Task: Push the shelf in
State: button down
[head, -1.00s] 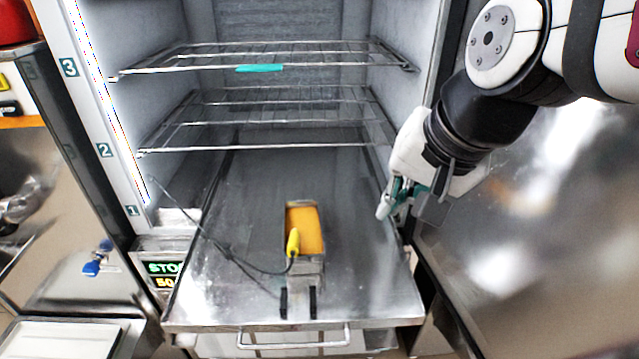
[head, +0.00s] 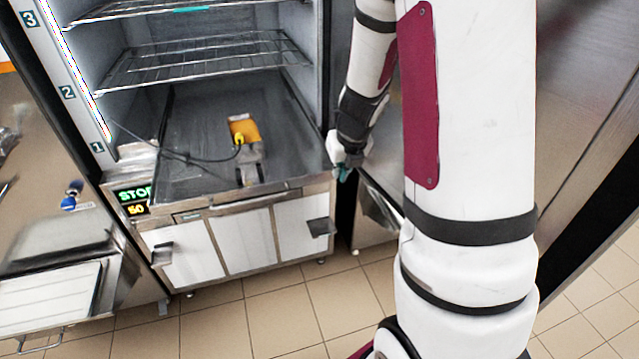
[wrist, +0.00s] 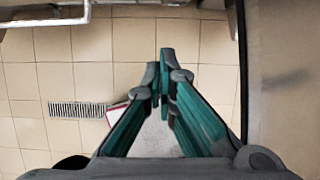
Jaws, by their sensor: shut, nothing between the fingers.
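The flat metal bottom shelf (head: 195,115) lies inside the freezer (head: 215,235), its front edge looking about level with the cabinet front. A yellow-orange block (head: 243,128) with a cabled yellow probe rests on it. My gripper (head: 343,173) is shut and empty at the right front corner of the freezer, beside the shelf's front edge. I cannot tell whether it touches. In the wrist view its green fingers (wrist: 160,88) meet above the floor. A metal bar (wrist: 45,20) crosses the upper left there; I cannot tell whether it is the shelf's handle.
Wire racks (head: 200,60) sit above the shelf. White doors with dark handles are below it. A lit display (head: 135,197) is at the left. A steel cabinet (head: 375,215) stands at the right. Tiled floor (head: 290,310) in front is clear.

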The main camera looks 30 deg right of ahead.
jog(key=w+d+f, duration=0.2)
jog(key=w+f, duration=0.5)
jog(key=f, duration=0.2)
jog(key=shift+w+f, duration=0.25)
jog(key=shift+w, duration=0.1)
dwell(0.5)
